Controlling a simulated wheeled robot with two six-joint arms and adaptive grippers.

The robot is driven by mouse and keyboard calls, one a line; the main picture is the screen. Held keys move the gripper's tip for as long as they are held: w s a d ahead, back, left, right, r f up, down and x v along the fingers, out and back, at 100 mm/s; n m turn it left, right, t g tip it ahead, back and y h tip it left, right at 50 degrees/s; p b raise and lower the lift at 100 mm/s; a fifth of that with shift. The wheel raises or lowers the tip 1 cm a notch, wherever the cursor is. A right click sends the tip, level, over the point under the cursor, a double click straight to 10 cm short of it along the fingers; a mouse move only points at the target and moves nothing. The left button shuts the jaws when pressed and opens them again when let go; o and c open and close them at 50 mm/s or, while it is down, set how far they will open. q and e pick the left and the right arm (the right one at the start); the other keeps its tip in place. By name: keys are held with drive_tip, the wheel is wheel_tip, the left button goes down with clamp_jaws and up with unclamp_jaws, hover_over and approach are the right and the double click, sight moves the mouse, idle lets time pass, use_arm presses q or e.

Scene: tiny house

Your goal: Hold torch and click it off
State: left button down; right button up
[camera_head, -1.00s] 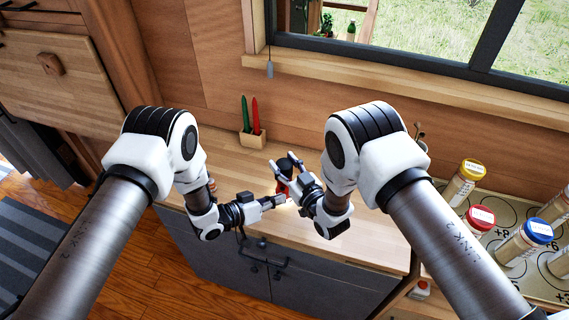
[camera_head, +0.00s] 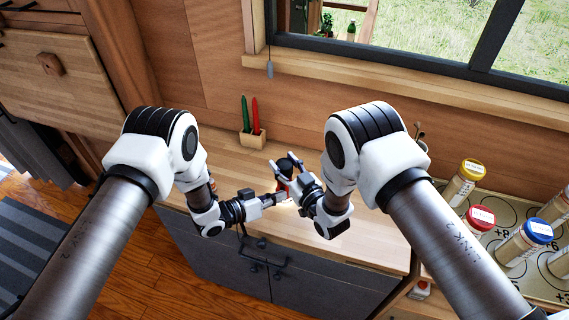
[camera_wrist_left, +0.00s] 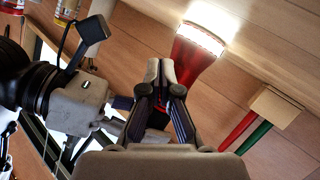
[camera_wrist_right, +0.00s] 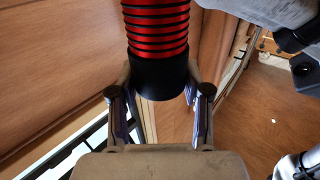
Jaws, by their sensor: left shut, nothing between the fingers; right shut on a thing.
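The torch is red with a black end, and its red ribbed body (camera_wrist_right: 157,28) fills the top of the right wrist view. Its flared red head (camera_wrist_left: 197,52) glows white in the left wrist view, so the light is on. In the head view its black end (camera_head: 286,168) points up. My right gripper (camera_head: 288,167) is shut on the torch and holds it over the counter. My left gripper (camera_wrist_left: 160,68) is shut and empty, its tips close beside the torch body. I cannot tell whether they touch it. The torch's button is hidden.
A wooden holder (camera_head: 254,139) with a green and a red pointed stick stands at the back of the wooden counter (camera_head: 225,160). Several capped jars (camera_head: 467,180) stand on a board at the right. A window is behind. The counter's left part is clear.

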use_arm(q)
drive_tip(key=shift+w, duration=0.2)
idle(0.4)
drive_tip(key=shift+s, duration=0.1)
drive_tip(key=shift+s+a, duration=0.15)
drive_tip(key=shift+s, duration=0.4)
drive_tip(key=shift+s+a, duration=0.2)
drive_tip(key=shift+s, duration=0.8)
drive_tip(key=shift+s+a, duration=0.25)
drive_tip(key=shift+s, duration=0.7)
drive_tip(key=shift+s+a, duration=0.2)
drive_tip(key=shift+s, duration=0.8)
use_arm(e)
drive_tip(key=o, duration=1.3)
drive_tip(key=v, duration=1.2)
